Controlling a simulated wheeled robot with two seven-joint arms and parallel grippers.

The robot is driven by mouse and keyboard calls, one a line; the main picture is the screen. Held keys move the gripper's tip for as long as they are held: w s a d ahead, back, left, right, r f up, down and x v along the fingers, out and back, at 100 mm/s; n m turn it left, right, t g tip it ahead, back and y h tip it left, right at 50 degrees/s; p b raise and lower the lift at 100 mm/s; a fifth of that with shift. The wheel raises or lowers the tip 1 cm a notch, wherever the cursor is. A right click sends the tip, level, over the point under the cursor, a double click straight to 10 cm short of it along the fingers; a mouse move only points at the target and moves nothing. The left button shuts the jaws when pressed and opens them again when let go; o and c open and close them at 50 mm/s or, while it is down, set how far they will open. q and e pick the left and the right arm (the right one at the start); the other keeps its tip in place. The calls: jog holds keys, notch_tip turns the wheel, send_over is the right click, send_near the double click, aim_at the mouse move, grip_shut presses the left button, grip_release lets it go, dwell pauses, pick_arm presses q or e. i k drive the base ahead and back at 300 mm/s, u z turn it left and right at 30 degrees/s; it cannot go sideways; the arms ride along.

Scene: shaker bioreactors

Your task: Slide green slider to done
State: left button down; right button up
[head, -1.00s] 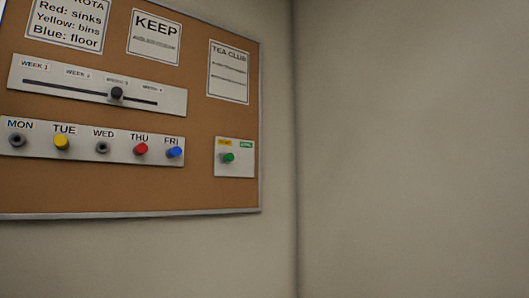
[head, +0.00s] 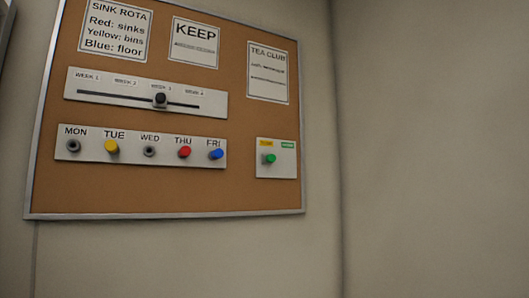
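The green slider knob (head: 269,159) sits on a small white plate (head: 280,172) at the lower right of a cork board on the wall. The plate has a yellow label (head: 266,143) at its upper left and a green label (head: 288,145) at its upper right; their words are too small to read surely. The knob is at the left side of the plate, just below the yellow label. Neither of my grippers is in view.
The cork board (head: 120,190) also holds a week slider with a black knob (head: 160,99) and a weekday strip (head: 140,151) with yellow, red and blue pegs. Paper notices hang above. A wall corner (head: 340,200) stands right of the board. The space before the board looks clear.

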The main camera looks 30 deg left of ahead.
aim_at(267, 159)
jog(key=i, duration=0.65)
jog(key=u, duration=1.25)
